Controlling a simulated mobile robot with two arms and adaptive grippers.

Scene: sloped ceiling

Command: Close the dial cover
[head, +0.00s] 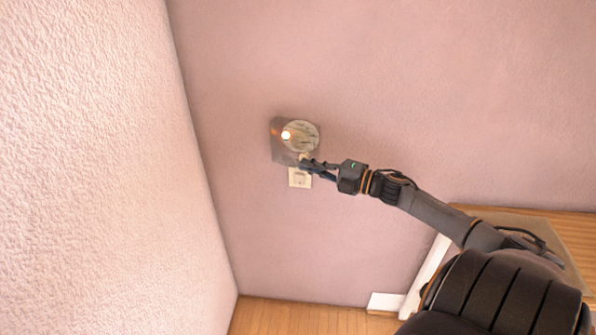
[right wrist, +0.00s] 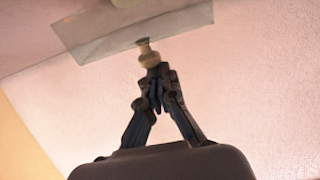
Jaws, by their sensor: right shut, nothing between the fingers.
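A round pale dial (head: 304,138) with dark marks is on the pink wall in the head view. A grey, see-through cover (head: 279,153) stands at its left and partly overlaps it; its exact angle is hard to tell. In the right wrist view the cover (right wrist: 95,45) is a translucent panel with a small tan knob (right wrist: 149,56) at its lower edge. My right gripper (head: 304,163) is at the cover's lower right. Its fingers (right wrist: 155,90) are shut and empty, with the tips at or very near the knob; contact is unclear. My left gripper is out of view.
A cream wall switch (head: 299,179) is just below the dial, close under my right gripper. A textured pale wall (head: 100,160) rises at the left. A wooden surface (head: 575,235) is at the lower right. The wall right of the dial is bare.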

